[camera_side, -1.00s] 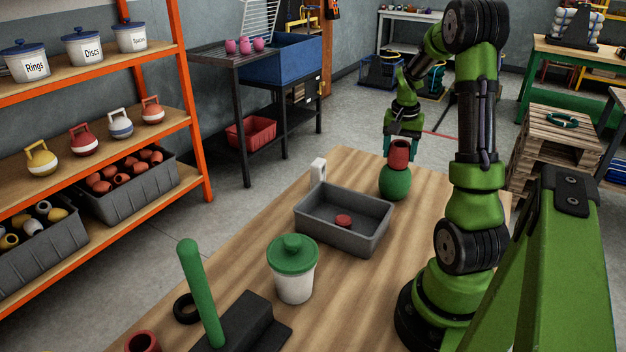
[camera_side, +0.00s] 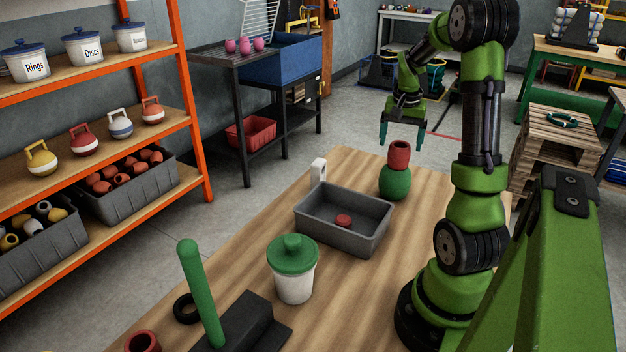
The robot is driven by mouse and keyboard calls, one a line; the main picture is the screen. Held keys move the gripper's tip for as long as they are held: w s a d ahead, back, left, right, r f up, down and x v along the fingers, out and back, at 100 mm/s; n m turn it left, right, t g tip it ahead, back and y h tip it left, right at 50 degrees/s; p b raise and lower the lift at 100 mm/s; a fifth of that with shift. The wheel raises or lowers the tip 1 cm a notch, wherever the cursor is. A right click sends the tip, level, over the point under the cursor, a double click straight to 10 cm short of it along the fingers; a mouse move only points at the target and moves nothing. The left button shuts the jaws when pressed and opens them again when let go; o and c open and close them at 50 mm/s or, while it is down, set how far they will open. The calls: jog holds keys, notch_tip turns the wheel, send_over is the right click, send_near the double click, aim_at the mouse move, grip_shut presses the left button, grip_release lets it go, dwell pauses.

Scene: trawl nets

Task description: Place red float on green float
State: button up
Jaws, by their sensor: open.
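The red float (camera_side: 399,154) is a small red cylinder-like piece. It sits upright on top of the round green float (camera_side: 395,182), which stands on the wooden table near its far end. My gripper (camera_side: 402,146) is open, with its two teal fingers pointing down. It is above and behind the red float in the picture, and its fingers are apart from it and empty.
A grey tray (camera_side: 312,222) with a red disc (camera_side: 343,221) stands left of the floats. A white jar with a green lid (camera_side: 293,281), a green peg (camera_side: 200,292), a black ring (camera_side: 186,308) and a red ring (camera_side: 142,342) are nearer. Bare table (camera_side: 360,290) lies between the jar and my base.

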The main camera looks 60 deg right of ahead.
aim_at(398, 147)
notch_tip(398, 147, up, 8)
jog(key=a, duration=0.1)
jog(key=w+a+r+n+t, duration=0.1)
jog(key=w+a+n, duration=0.15)
jog(key=a, duration=0.35)
jog(key=w+a+r+n+t, duration=0.1)
jog(key=w+a+r+t, duration=0.15)
jog(key=a, duration=0.45)
jog(key=s+a+f+n+t+y, duration=0.1)
jog(key=a+n, duration=0.3)
jog(key=a, duration=0.8)
jog(key=s+a+f+n+t+y, duration=0.1)
jog(key=a+n, duration=0.3)
jog(key=a, duration=0.8)
jog(key=shift+s+f+t+y, duration=0.35)
jog(key=shift+s+t+y, duration=0.3)
jog(key=shift+s+y, duration=0.05)
jog(key=shift+o, duration=0.4)
